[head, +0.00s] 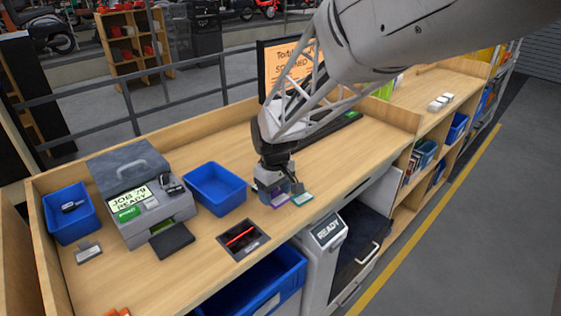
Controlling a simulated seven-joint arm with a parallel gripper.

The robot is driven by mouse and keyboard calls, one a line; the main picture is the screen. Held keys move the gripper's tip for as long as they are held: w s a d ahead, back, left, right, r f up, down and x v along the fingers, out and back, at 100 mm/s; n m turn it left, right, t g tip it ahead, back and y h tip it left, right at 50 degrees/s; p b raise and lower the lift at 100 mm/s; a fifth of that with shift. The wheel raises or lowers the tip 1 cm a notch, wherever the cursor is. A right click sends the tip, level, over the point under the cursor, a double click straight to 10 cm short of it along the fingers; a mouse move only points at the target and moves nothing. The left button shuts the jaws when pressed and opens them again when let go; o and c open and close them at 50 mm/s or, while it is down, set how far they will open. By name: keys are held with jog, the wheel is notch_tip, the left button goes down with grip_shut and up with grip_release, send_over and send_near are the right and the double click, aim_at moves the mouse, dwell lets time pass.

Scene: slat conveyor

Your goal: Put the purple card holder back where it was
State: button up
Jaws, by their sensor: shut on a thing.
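The purple card holder (279,201) shows as a small purple-edged piece at the front part of the wooden counter, just below my gripper (280,192). My gripper points down and is shut on it; the fingers hide much of it. I cannot tell whether the holder touches the counter. A teal card holder (302,199) lies immediately to the right, close beside the fingers.
A blue bin (216,205) stands left of my gripper. A scanner plate (243,238) with a red line is set in the counter. A grey printer (150,215) and another blue bin (52,226) stand further left. Bare counter (335,165) lies to the right.

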aim_at(275, 195)
jog(key=shift+w+f, duration=0.1)
dwell(0.3)
jog(key=shift+f, duration=1.65)
jog(key=shift+f, duration=0.15)
jog(key=o, duration=0.6)
notch_tip(275, 195, up, 12)
jog(key=shift+r, duration=0.15)
